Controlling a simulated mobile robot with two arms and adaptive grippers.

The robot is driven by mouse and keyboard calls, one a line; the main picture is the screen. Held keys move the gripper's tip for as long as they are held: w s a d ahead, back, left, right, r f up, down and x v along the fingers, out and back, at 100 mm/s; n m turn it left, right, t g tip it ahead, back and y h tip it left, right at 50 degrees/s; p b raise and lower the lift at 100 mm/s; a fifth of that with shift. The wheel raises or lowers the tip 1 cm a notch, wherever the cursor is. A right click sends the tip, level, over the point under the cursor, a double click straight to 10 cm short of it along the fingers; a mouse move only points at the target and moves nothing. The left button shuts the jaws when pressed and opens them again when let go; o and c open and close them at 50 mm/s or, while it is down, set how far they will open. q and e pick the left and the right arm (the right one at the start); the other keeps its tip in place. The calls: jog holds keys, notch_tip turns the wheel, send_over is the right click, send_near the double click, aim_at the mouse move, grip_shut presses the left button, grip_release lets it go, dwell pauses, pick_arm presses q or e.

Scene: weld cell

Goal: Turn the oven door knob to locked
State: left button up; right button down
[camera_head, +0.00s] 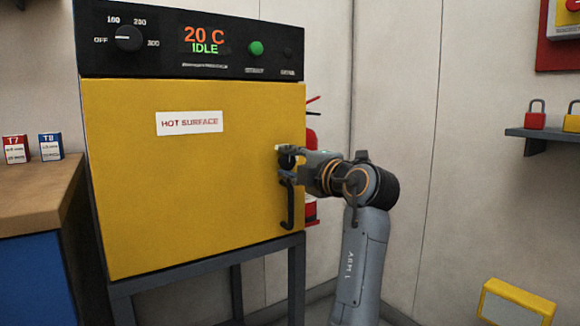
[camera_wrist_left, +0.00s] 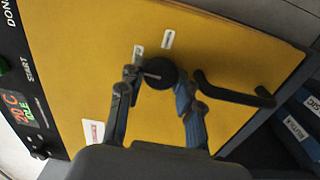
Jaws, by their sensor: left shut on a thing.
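The yellow oven door (camera_head: 190,180) is shut, with a white HOT SURFACE label on it. The round black door knob (camera_wrist_left: 160,73) is near the door's right edge, above the handle. It shows in the left wrist view between my fingers, with a short pale mark on its face. Two small white labels (camera_wrist_left: 168,38) sit beside the knob; their words are too small to read. My left gripper (camera_head: 287,158) is shut on the knob, one finger on each side, as the left wrist view (camera_wrist_left: 158,85) shows. In the head view the gripper mostly hides the knob. My right gripper is not in view.
The black door handle (camera_head: 289,205) is just below the gripper. The control panel (camera_head: 215,64) reads 20 C IDLE. A wooden bench (camera_head: 40,192) stands left. A shelf with padlocks (camera_head: 545,134) is on the right wall. A yellow-framed box (camera_head: 516,303) is at lower right.

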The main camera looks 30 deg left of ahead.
pick_arm(q)
jog(key=shift+n, duration=0.4)
jog(key=o, duration=1.1)
